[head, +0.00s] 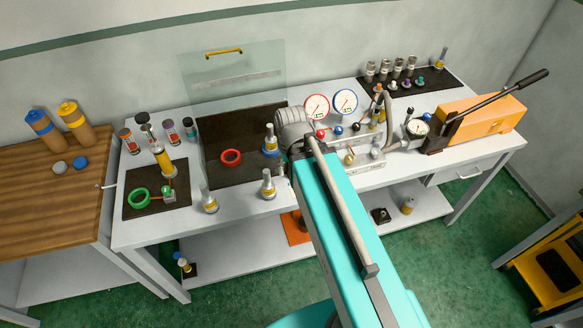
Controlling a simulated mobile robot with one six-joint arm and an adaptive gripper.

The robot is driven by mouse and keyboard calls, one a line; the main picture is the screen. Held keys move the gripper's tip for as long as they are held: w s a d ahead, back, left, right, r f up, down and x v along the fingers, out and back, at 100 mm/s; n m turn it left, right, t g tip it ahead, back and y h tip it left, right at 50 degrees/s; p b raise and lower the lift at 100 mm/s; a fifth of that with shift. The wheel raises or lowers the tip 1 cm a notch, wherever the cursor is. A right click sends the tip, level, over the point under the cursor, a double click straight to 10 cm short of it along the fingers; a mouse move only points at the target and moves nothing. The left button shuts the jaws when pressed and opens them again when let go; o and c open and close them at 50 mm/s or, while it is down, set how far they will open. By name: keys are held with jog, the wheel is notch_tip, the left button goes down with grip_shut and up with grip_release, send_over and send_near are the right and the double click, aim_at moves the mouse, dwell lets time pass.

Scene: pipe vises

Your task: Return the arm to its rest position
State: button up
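My arm runs from the bottom of the head view up to the front middle of the white workbench (235,205). Its teal link fills the lower centre, with a grey ribbed part at its upper end. My gripper cannot be made out; the arm hides what lies behind it. Whether it holds anything does not show.
A clear upright panel (235,75) with a yellow handle (224,53) stands left of the arm's end, by a red ring (231,157). Gauges (316,106) and an orange lever pump (480,115) stand on the right. A wooden table (50,190) is left; green floor is open in front.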

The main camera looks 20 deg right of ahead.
notch_tip(320, 180, down, 6)
jog(key=b, duration=0.6)
dwell(1.4)
